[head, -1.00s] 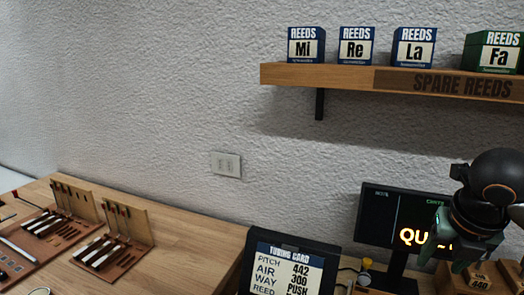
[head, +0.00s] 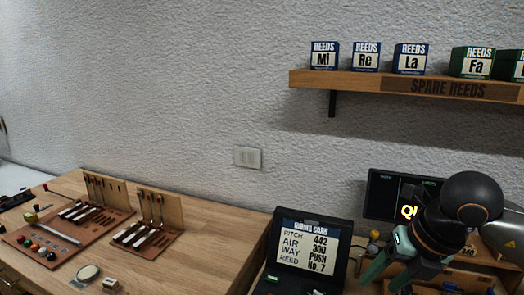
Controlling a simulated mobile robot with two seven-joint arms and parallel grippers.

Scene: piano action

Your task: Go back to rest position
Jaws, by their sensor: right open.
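My right gripper (head: 388,272) is at the lower right of the head view, in front of the dark screen (head: 386,190). Its fingers point down and to the left and are open, with nothing seen between them. The gripper and wrist hide part of the screen and its yellow lettering.
A tuning card (head: 303,248) in a black case stands left of my right gripper. Tool racks (head: 150,228) and a brown tool mat (head: 40,246) lie on the wooden bench (head: 205,248). A shelf (head: 350,83) with several reed boxes (head: 410,58) hangs above.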

